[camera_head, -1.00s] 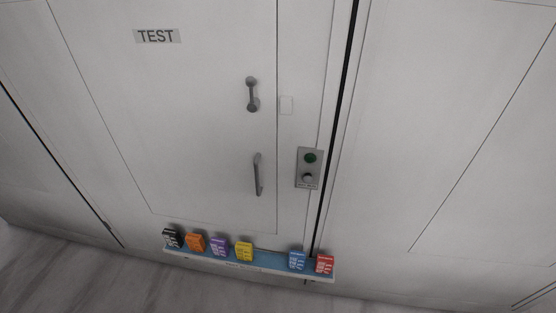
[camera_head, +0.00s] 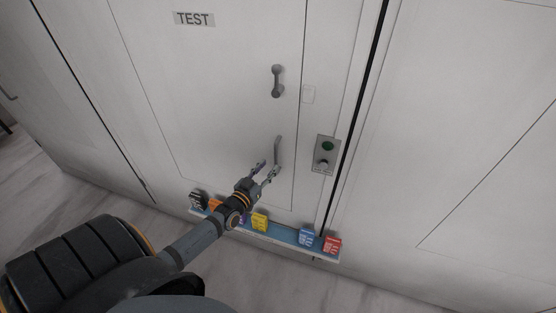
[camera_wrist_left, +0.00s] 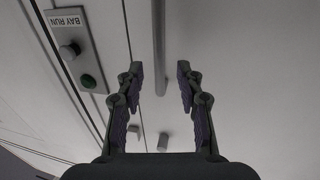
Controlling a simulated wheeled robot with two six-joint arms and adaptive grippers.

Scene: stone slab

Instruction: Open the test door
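The test door (camera_head: 215,90) is a pale panel with a "TEST" label (camera_head: 194,19) near its top; it looks closed. It has a short upper handle (camera_head: 277,81) and a longer lower bar handle (camera_head: 278,150). My left gripper (camera_head: 267,168) is open at the lower end of the lower bar handle. In the left wrist view the bar handle (camera_wrist_left: 159,50) runs down between the two open fingers (camera_wrist_left: 160,82), with room on both sides; I cannot tell whether a finger touches it. My right gripper is not in view.
A control plate (camera_head: 326,154) with a green button and a knob is right of the door; the left wrist view shows it upside down, marked "BAY RUN" (camera_wrist_left: 67,20). A shelf (camera_head: 277,232) below holds several coloured boxes, some behind my left arm.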

